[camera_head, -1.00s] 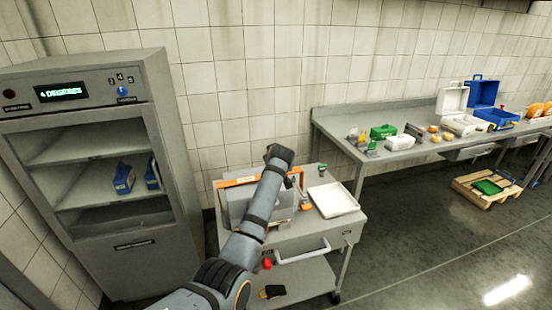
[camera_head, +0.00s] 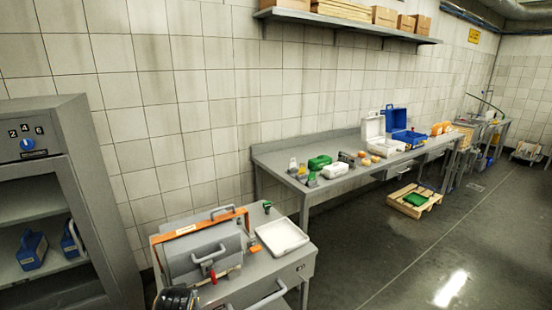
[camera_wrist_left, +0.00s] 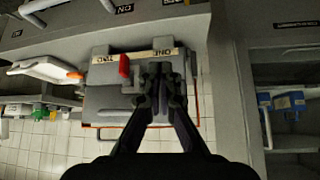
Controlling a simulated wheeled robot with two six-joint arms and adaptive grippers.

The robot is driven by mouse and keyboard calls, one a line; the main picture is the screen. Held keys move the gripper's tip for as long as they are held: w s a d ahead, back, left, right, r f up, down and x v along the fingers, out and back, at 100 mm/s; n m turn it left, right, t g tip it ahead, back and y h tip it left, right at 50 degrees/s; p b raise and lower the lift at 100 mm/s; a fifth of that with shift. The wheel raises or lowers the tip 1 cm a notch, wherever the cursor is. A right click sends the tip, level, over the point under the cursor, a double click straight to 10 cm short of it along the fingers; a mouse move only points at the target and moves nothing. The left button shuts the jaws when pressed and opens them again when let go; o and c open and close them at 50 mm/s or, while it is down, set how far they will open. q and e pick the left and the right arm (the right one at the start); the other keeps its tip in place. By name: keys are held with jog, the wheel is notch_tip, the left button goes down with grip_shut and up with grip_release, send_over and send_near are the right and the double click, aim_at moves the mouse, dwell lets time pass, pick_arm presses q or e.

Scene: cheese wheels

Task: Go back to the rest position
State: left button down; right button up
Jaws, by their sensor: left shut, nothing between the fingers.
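My left gripper (camera_wrist_left: 160,72) is shut and empty in the left wrist view. Its fingers show in front of a grey machine (camera_wrist_left: 108,100) with a red lever (camera_wrist_left: 124,66); I cannot tell the gap between them. In the head view only a dark piece of my left arm shows at the bottom edge, left of centre, and the left gripper is not seen there. The grey machine with an orange rim (camera_head: 205,252) sits on a metal cart. My right gripper is in neither view.
A white tray (camera_head: 282,237) lies on the cart beside the machine. An open grey cabinet (camera_head: 75,150) with blue items stands at left. A long steel table (camera_head: 272,156) carries cases and small goods along the wall.

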pick_arm(q)
jog(key=s+d+f+m+g+h, duration=0.1)
jog(key=s+f+m+g, duration=0.15)
jog(key=s, duration=0.85)
jog(key=s+d+f+m+g+h, duration=0.1)
jog(key=s+f+m, duration=0.15)
jog(key=s, duration=0.95)
notch_tip(320, 180, down, 24)
jog(key=s+a+g, duration=0.1)
jog(key=a, duration=0.1)
jog(key=s+a+f+g, duration=0.1)
jog(key=s+f, duration=1.7)
jog(key=s, duration=0.1)
jog(key=shift+s+a+f, duration=0.15)
jog(key=shift+s+a, duration=0.15)
jog(key=shift+s, duration=0.1)
